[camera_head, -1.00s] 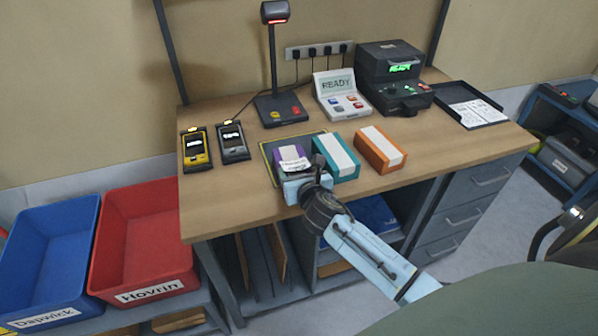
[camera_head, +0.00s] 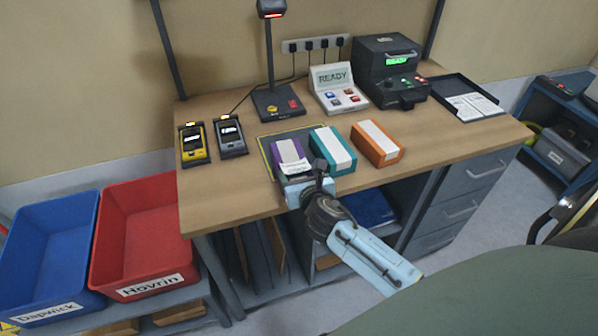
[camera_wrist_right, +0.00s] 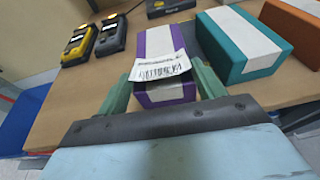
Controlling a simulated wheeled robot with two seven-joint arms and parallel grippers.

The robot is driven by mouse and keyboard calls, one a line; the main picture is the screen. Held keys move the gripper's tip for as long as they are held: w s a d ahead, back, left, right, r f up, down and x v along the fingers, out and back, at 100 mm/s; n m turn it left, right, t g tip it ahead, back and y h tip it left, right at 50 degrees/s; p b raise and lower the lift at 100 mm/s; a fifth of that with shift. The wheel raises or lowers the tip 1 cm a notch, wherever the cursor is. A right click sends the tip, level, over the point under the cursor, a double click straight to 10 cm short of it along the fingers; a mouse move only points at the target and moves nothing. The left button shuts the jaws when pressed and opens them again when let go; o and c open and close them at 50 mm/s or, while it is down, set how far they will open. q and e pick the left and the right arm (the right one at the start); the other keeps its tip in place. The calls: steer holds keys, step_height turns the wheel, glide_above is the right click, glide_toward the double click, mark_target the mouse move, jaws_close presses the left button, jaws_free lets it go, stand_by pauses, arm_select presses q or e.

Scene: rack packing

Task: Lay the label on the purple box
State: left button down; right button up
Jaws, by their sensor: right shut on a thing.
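The purple box (camera_head: 283,148) with a pale band on top lies on a dark, yellow-edged mat (camera_head: 266,153) near the desk's front edge. My right gripper (camera_head: 300,180) is at the front end of this box. In the wrist view its two green fingers (camera_wrist_right: 160,88) are shut on the white label (camera_wrist_right: 158,68), printed with text and a barcode. The label (camera_head: 294,168) overlaps the box's near top in both views. I cannot tell whether it touches the box. The near end of the purple box (camera_wrist_right: 165,92) shows below the label. My left gripper is not in view.
A teal box (camera_head: 333,148) stands close right of the purple one, then an orange box (camera_head: 377,143). Behind are a scanner stand (camera_head: 277,104), a keypad console (camera_head: 338,92) and a black printer (camera_head: 390,75). Two handheld devices stand left. The desk's front left is clear.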

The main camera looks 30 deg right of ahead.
steer(key=o, duration=0.7)
steer(key=v, duration=1.3)
steer(key=shift+s+a+p, duration=0.1)
steer(key=shift+s+p, duration=0.1)
steer(key=shift+p, duration=0.2)
